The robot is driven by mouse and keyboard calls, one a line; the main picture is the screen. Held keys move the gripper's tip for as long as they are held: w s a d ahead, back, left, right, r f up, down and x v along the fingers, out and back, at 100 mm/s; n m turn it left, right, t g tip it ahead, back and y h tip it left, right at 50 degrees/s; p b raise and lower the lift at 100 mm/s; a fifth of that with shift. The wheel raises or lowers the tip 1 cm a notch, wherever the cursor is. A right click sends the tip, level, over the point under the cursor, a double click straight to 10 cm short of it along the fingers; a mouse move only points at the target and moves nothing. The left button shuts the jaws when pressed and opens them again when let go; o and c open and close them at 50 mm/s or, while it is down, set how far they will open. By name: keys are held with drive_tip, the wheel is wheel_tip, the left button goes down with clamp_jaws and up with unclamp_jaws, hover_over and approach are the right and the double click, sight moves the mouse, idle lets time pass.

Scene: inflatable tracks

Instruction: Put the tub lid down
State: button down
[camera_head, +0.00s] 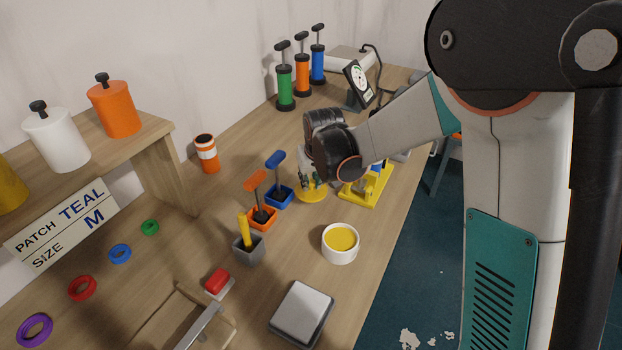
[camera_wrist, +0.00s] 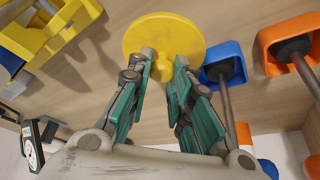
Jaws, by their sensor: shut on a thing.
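The tub lid (camera_wrist: 163,36) is a flat yellow disc with a yellow knob. My gripper (camera_wrist: 160,73) is shut on the knob in the wrist view. In the head view the lid (camera_head: 311,194) shows below my wrist, over the table between the blue box and a yellow stand; I cannot tell whether it touches the table. My gripper's fingers (camera_head: 310,181) are partly hidden there by the wrist. An open white tub (camera_head: 340,256) with yellow contents stands nearer the camera, by the table's right edge, apart from the lid.
Close to the lid are the blue box (camera_head: 279,198) and orange box (camera_head: 262,218), each with an upright handle, and the yellow stand (camera_head: 371,190). A grey box (camera_head: 248,250) and a grey-topped block (camera_head: 301,311) stand nearer. Bare table (camera_head: 300,235) lies left of the tub.

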drive_tip(key=shift+f+b, duration=0.3)
drive_tip(key=shift+f, duration=0.15)
drive_tip(key=c, duration=1.4)
unclamp_jaws()
drive_tip(key=shift+c, duration=0.2)
drive_tip(key=shift+r, duration=0.1)
drive_tip(key=shift+r, duration=0.2)
drive_tip(key=p+v, duration=0.6)
drive_tip(key=v, duration=0.7)
drive_tip(key=s+d+r+m+t, duration=0.1)
drive_tip(key=s+d+r, duration=0.65)
drive_tip(key=s, duration=0.45)
drive_tip(key=s+d+m+t, duration=0.1)
drive_tip(key=s+d, duration=0.4)
drive_tip(key=s, duration=0.8)
drive_tip(key=shift+t+h, duration=0.4)
drive_tip(key=shift+s+r, duration=0.1)
